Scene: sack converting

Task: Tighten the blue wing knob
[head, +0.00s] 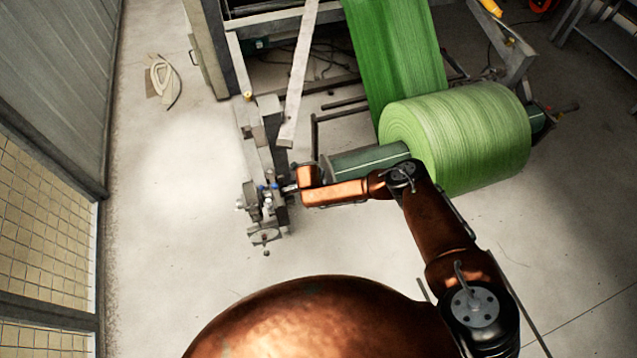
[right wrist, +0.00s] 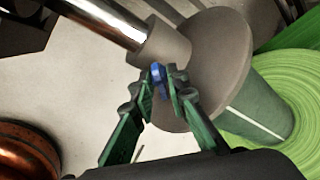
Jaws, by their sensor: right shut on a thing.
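The blue wing knob (right wrist: 158,76) shows in the right wrist view, at the lower side of a grey collar (right wrist: 160,45) on a shiny shaft. My right gripper (right wrist: 162,90) has its green fingers shut on the knob, one on each side. The fingertips partly hide it. In the head view my right arm reaches left across the roll's shaft, and my right gripper (head: 289,188) is at the machine's end bracket. Blue bits show at that bracket (head: 268,205), but they are too small to tell apart. My left gripper is not in view.
A large green roll (head: 460,135) on a dark green core (head: 365,160) lies just right of the gripper. A grey round flange (right wrist: 205,70) stands close beside the fingers. A mesh fence (head: 45,220) is at the left. The floor between fence and machine is mostly clear.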

